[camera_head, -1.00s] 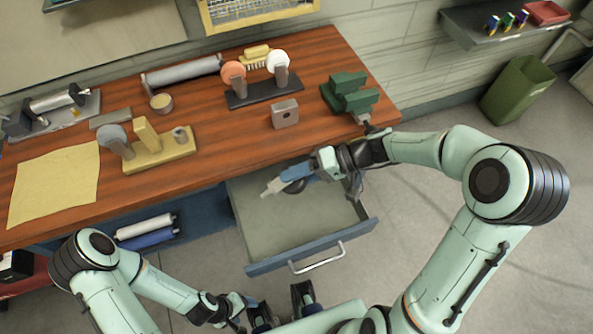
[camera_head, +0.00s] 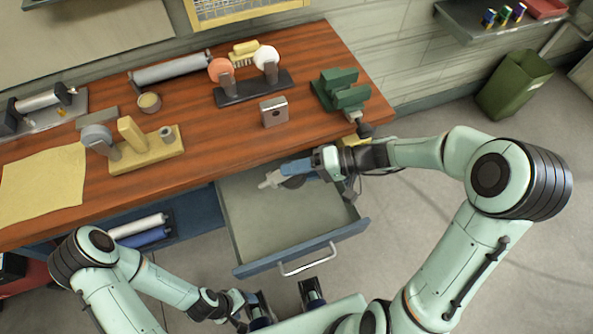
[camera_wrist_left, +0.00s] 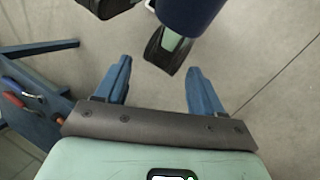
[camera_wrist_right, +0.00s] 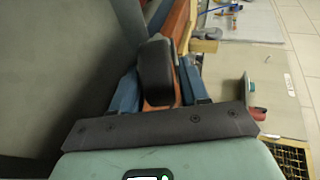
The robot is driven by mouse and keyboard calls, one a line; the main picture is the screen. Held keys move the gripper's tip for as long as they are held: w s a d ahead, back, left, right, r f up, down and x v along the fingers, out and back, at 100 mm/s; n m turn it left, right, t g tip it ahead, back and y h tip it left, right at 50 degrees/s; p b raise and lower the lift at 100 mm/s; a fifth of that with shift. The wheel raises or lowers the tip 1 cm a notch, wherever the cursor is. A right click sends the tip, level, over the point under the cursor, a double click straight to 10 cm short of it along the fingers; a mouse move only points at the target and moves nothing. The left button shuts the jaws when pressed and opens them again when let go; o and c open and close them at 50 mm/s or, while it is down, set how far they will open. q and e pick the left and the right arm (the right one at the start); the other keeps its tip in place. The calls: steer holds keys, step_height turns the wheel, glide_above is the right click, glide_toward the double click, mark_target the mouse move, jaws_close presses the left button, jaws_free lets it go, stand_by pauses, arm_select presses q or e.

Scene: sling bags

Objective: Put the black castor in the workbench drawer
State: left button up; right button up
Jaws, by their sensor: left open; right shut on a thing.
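The black castor (camera_wrist_right: 155,72) is clamped between the two blue fingers of my right gripper (camera_wrist_right: 158,88). In the head view, that gripper (camera_head: 290,173) is at the back part of the open workbench drawer (camera_head: 290,218), just in front of the bench edge. The castor shows there as a dark shape (camera_head: 293,183) under the fingers, partly hidden by them. Its height above the drawer floor is hard to tell. The drawer is pulled out and its visible floor is bare. My left gripper (camera_head: 245,300) is low in front of the drawer, open and empty in the left wrist view (camera_wrist_left: 160,88).
The wooden bench top (camera_head: 215,140) holds a green vise (camera_head: 342,92), a grey block (camera_head: 274,111), a dark stand with castors (camera_head: 255,88) and a yellow stand (camera_head: 150,150). A shelf with rolls (camera_head: 140,230) is left of the drawer. A green bin (camera_head: 515,85) stands right.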

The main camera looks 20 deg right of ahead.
step_height(320, 180, down, 10)
steer(key=b, duration=0.9)
steer(key=shift+r, duration=0.1)
steer(key=shift+f+b, duration=1.15)
steer(key=shift+b, duration=0.05)
arm_select(q)
step_height(320, 180, down, 11)
steer(key=w+t, duration=0.1)
steer(key=shift+w+a+r, duration=0.15)
steer(key=shift+w+r, duration=0.05)
steer(key=shift+w, duration=0.15)
arm_select(e)
steer(key=o, duration=1.2)
steer(key=o, duration=0.5)
